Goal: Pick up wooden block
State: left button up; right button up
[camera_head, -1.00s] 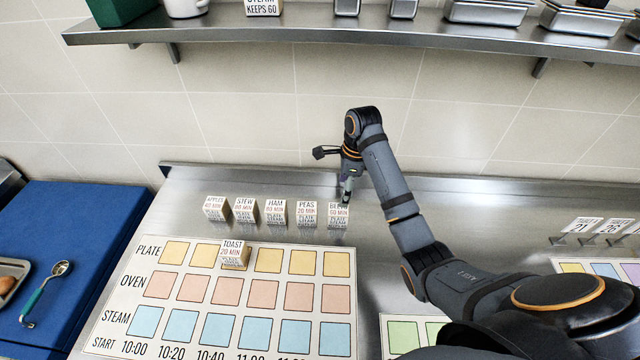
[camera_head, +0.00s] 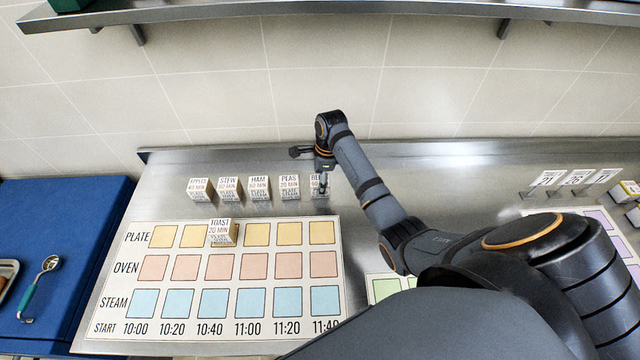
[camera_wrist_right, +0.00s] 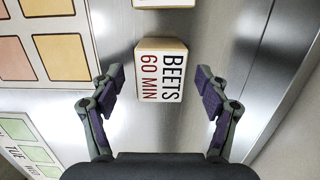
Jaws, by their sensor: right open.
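The wooden block labelled BEETS 60 MIN (camera_wrist_right: 160,75) stands on the steel counter. In the right wrist view it lies between and just beyond the spread fingers of my right gripper (camera_wrist_right: 160,98), which is open and empty. In the head view the beets block (camera_head: 315,186) is partly hidden behind my right gripper (camera_head: 323,186). Wooden blocks marked PEAS (camera_head: 289,187), HAM (camera_head: 259,188), STEW (camera_head: 229,188) and APPLES (camera_head: 199,189) stand in a row to its left. The TOAST block (camera_head: 221,233) stands on the plate row of the chart. My left gripper is not in view.
The chart board (camera_head: 225,330) with coloured squares lies in front of the row. A blue surface (camera_head: 75,225) with a ladle (camera_head: 38,285) is at the left. Small number cards (camera_head: 576,178) stand at the right. A shelf (camera_head: 300,12) runs above. Bare counter lies behind the blocks.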

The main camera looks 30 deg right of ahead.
jog(key=shift+w+f, duration=0.1)
jog(key=shift+f, duration=0.45)
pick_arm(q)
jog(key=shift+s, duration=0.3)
pick_arm(e)
jog(key=shift+r, duration=0.1)
jog(key=c, duration=1.3)
jog(key=shift+r, duration=0.6)
pick_arm(q)
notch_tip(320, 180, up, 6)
jog(key=p, duration=0.6)
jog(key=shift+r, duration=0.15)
pick_arm(e)
jog(key=s+a+r, duration=0.1)
jog(key=s+r, duration=0.3)
jog(key=s+a+r, duration=0.2)
jog(key=s+r, duration=0.2)
jog(key=s+a+r, duration=0.2)
jog(key=s+r, duration=0.1)
jog(key=s, duration=0.2)
jog(key=shift+a+r, duration=0.15)
jog(key=shift+r, duration=0.25)
